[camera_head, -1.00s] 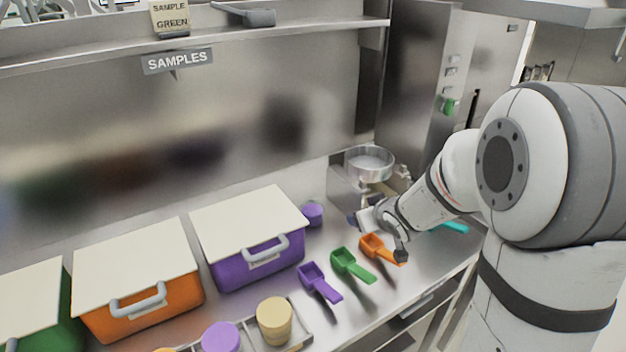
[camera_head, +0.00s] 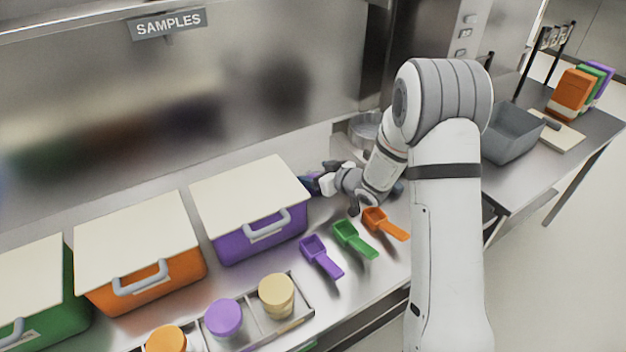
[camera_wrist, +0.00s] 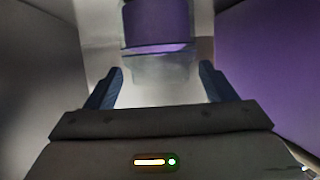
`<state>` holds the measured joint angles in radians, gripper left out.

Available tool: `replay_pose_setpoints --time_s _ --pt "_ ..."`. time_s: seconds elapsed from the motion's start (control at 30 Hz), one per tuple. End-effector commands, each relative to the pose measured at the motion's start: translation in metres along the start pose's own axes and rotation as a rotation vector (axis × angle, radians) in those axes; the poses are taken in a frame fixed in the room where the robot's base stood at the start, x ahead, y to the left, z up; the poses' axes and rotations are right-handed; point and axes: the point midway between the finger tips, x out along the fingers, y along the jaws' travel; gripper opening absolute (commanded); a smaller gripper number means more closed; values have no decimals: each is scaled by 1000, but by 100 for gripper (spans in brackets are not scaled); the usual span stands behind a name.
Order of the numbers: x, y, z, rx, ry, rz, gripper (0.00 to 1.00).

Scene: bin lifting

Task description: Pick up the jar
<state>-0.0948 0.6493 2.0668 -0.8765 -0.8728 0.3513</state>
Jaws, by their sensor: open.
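A jar with a purple upper part and a clear lower part (camera_wrist: 158,28) stands straight ahead in the wrist view, just beyond my fingertips. My gripper (camera_wrist: 161,80) is open, with its two dark fingers apart and nothing between them. In the head view my gripper (camera_head: 314,183) is low at the back right corner of the purple bin (camera_head: 262,238). There the jar is mostly hidden by the gripper and cannot be made out clearly.
The purple bin's wall (camera_wrist: 270,70) is close on the right in the wrist view. Purple (camera_head: 320,256), green (camera_head: 353,239) and orange (camera_head: 382,223) scoops lie in front of my arm. A tray (camera_head: 297,318) holds other jars at the front. Orange (camera_head: 140,262) and green bins (camera_head: 45,290) stand left.

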Motion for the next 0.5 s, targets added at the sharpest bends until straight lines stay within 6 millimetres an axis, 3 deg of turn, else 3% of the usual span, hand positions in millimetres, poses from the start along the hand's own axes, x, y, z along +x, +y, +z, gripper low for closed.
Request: replay_pose_setpoints --time_s 0.1,0.37,0.5 --pt "13 -1 -1 -1 0 -1 77" --pt "16 -1 0 -1 0 0 77" --pt "16 -1 0 -1 0 0 66"
